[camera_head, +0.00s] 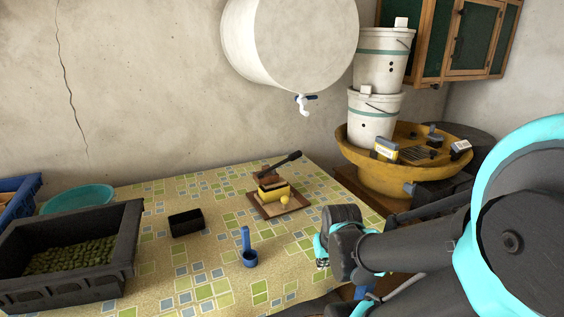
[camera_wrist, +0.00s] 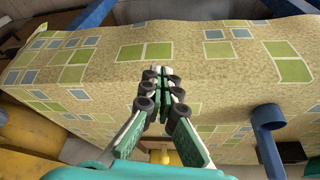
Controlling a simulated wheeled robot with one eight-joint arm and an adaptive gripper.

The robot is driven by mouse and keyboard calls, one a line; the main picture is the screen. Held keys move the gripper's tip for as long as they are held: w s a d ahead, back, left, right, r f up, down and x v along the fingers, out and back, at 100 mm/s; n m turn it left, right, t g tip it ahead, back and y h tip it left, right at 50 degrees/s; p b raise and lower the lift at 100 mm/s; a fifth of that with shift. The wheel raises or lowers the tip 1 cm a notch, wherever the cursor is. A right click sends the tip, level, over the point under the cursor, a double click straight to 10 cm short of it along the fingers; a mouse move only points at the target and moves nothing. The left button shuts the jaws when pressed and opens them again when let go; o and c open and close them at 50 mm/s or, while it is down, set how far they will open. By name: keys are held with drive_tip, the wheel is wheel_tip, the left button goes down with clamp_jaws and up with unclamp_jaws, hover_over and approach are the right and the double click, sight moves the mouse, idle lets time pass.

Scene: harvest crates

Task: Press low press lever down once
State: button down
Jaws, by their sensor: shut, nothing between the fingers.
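The low press stands on the table in the head view: a small wooden board (camera_head: 266,210) carries a yellow block (camera_head: 273,191) with a brown top. Its dark lever (camera_head: 280,165) slants up to the right above the block. A small yellow knob (camera_head: 285,200) sits at the front of the board. My gripper (camera_wrist: 160,88) is shut and empty over the patterned cloth in the wrist view. A yellow bit, likely the knob (camera_wrist: 161,157), shows between its fingers; they hide most of the press there. In the head view my wrist is right of and nearer than the press, apart from it.
A blue scoop (camera_head: 250,258) and a black box (camera_head: 186,222) lie left of my wrist. A dark crate (camera_head: 125,235) of green produce fills the table's left. A yellow basin (camera_head: 366,178) with white buckets (camera_head: 374,124) stands right. Cloth around the press is clear.

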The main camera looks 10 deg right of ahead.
idle(0.8)
wheel_tip(320, 180, up, 29)
drive_tip(key=m+t+y, duration=0.1)
drive_tip(key=m+t, duration=0.2)
drive_tip(key=t, duration=0.2)
hover_over(294, 155)
drive_tip(key=a, duration=0.3)
drive_tip(key=shift+s+d+f, duration=0.15)
drive_tip(key=shift+s+d, duration=0.05)
drive_tip(key=shift+s, duration=0.25)
drive_tip(key=shift+f, duration=0.1)
drive_tip(key=shift+w+d+f, duration=0.15)
drive_tip(key=shift+d+f, duration=0.2)
drive_tip(key=shift+f, duration=1.05)
drive_tip(key=shift+w+d+f, duration=0.1)
drive_tip(key=shift+d+f, duration=0.3)
drive_tip(key=shift+f, duration=1)
drive_tip(key=shift+w+d+f, duration=0.15)
drive_tip(key=shift+d+f, duration=0.2)
drive_tip(key=shift+f, duration=1.05)
drive_tip(key=shift+f, duration=0.1)
drive_tip(key=shift+d+f, duration=0.15)
drive_tip(key=shift+f, duration=0.15)
